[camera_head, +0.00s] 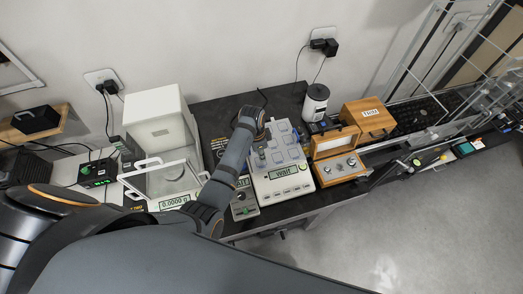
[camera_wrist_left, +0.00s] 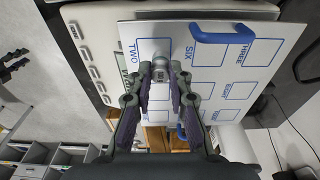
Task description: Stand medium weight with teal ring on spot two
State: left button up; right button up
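A metal weight (camera_wrist_left: 161,70) is between the fingertips of my left gripper (camera_wrist_left: 160,72) in the left wrist view; the fingers appear shut on it. Its ring colour cannot be made out. The weight is at the edge of the outlined spot marked TWO (camera_wrist_left: 133,52) on the white plate (camera_wrist_left: 215,28); whether it touches the plate is unclear. My right gripper is not in view.
An open wooden box (camera_head: 340,168) with weights stands right of the balance. A closed wooden box (camera_head: 369,116) and a white-and-black canister (camera_head: 315,101) are behind it. A glass-shielded balance (camera_head: 165,180) stands left.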

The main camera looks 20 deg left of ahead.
pick_arm(q)
jog(key=o, duration=0.4)
jog(key=shift+s+r, duration=0.3)
jog(key=shift+s, duration=0.35)
jog(key=shift+c, duration=0.2)
jog(key=shift+a, duration=0.1)
jog(key=shift+w+f, duration=0.1)
jog(key=shift+w, duration=0.1)
notch_tip(320, 180, up, 4)
jog(key=shift+a+f+b, duration=0.15)
jog(key=shift+f+b, duration=0.1)
jog(key=shift+b, duration=0.45)
notch_tip(320, 180, up, 8)
jog(key=b, duration=0.1)
jog(key=shift+s+a+r, duration=0.25)
jog(key=shift+s+a, duration=0.15)
jog(key=shift+a, duration=0.05)
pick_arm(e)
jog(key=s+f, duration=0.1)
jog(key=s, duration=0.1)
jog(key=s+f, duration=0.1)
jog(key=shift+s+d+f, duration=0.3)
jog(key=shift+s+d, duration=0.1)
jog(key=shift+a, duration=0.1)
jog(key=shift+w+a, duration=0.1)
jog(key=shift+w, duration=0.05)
